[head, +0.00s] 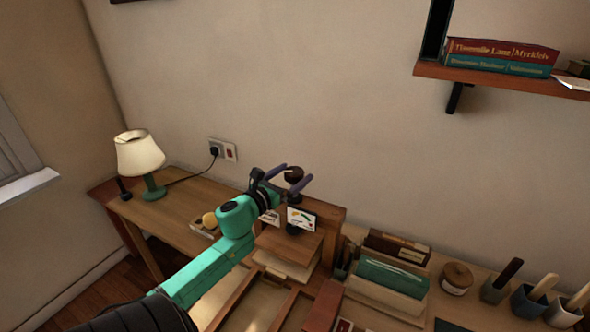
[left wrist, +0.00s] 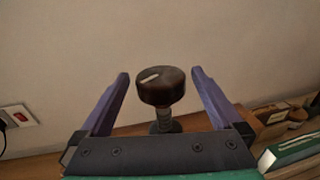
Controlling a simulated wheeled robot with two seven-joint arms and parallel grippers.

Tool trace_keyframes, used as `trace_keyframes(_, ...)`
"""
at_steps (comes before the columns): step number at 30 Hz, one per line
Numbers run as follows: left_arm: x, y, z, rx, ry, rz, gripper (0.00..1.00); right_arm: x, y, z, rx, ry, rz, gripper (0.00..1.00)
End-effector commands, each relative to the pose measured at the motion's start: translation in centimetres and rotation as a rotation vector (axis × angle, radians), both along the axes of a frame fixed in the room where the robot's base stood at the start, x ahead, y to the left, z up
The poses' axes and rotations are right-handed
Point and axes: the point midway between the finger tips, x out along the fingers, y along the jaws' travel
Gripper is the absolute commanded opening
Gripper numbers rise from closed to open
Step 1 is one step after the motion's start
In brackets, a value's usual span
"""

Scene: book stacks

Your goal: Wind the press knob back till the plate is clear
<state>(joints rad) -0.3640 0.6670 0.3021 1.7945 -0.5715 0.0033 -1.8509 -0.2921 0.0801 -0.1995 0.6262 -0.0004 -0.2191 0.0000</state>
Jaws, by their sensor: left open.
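The press knob (head: 294,173) is a dark brown round knob at the top of a screw above the wooden press (head: 290,243). In the left wrist view the knob (left wrist: 161,88) has a pale mark on top and sits on a threaded shaft. My left gripper (head: 295,175) is open, with one purple finger on either side of the knob; a gap shows between the knob and each finger. The plate cannot be made out clearly, as my gripper and a picture card (head: 301,218) cover part of the press. My right gripper is not in view.
A lamp (head: 140,155) stands on the desk at the left, its cord running to a wall socket (head: 223,150). Books (head: 390,278), a jar (head: 456,278) and several pots stand at the right. A wall shelf (head: 500,80) holds books at upper right.

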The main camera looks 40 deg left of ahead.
Motion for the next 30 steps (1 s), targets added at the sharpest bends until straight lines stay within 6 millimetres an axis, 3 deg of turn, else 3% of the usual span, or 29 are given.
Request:
trace_keyframes(4,1.2,0.1,0.1,0.002,-0.001,0.000,1.00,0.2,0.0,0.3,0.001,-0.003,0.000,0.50)
trace_keyframes(11,1.2,0.1,0.0,0.002,0.000,-0.001,1.00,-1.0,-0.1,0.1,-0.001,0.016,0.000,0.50)
trace_keyframes(15,1.2,0.1,0.0,0.001,0.000,-0.001,0.46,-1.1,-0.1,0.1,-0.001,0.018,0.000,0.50)
trace_keyframes(18,1.2,0.1,0.0,0.001,0.000,-0.001,0.14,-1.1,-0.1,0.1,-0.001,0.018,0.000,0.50)
trace_keyframes(30,1.2,0.1,0.0,-0.001,-0.001,0.068,0.15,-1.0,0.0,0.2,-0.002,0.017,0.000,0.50)
